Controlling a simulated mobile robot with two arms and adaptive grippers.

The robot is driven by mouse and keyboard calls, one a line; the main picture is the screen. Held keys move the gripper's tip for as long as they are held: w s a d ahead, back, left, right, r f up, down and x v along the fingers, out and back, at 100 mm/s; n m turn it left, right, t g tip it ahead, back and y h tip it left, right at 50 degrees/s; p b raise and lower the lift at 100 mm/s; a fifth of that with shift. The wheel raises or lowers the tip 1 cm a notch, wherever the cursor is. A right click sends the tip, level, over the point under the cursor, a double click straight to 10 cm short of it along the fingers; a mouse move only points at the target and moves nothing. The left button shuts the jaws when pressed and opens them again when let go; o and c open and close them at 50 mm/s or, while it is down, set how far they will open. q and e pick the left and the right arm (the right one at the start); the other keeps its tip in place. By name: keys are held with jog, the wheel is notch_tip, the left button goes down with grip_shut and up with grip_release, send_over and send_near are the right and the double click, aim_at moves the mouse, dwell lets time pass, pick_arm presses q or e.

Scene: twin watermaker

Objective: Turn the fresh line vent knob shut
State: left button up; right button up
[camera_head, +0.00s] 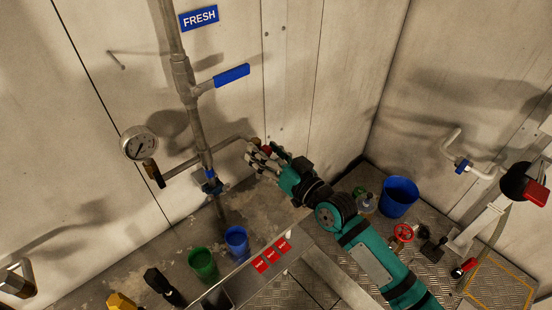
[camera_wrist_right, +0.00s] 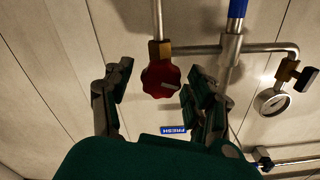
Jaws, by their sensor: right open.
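The fresh line vent knob is a red, lobed knob (camera_wrist_right: 161,79) with a pale mark on its face, on a brass fitting at a pipe end. In the head view only a bit of red (camera_head: 266,147) shows behind the fingers. My right gripper (camera_head: 259,158) reaches the pipe end by the back wall. In the wrist view its fingers (camera_wrist_right: 158,88) are open, one on each side of the knob, with gaps visible on both sides. How far the fingertips are from it in depth is hard to tell. My left gripper is out of view.
A blue FRESH sign (camera_head: 199,17) and a blue lever (camera_head: 232,75) are by the vertical pipe (camera_head: 181,75). A gauge (camera_head: 139,144) is left of it. Green (camera_head: 203,264) and blue (camera_head: 237,242) cups stand below. A blue bucket (camera_head: 399,197) stands right of my arm.

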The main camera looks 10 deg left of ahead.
jog(key=v, duration=1.1)
jog(key=shift+s+d, duration=0.25)
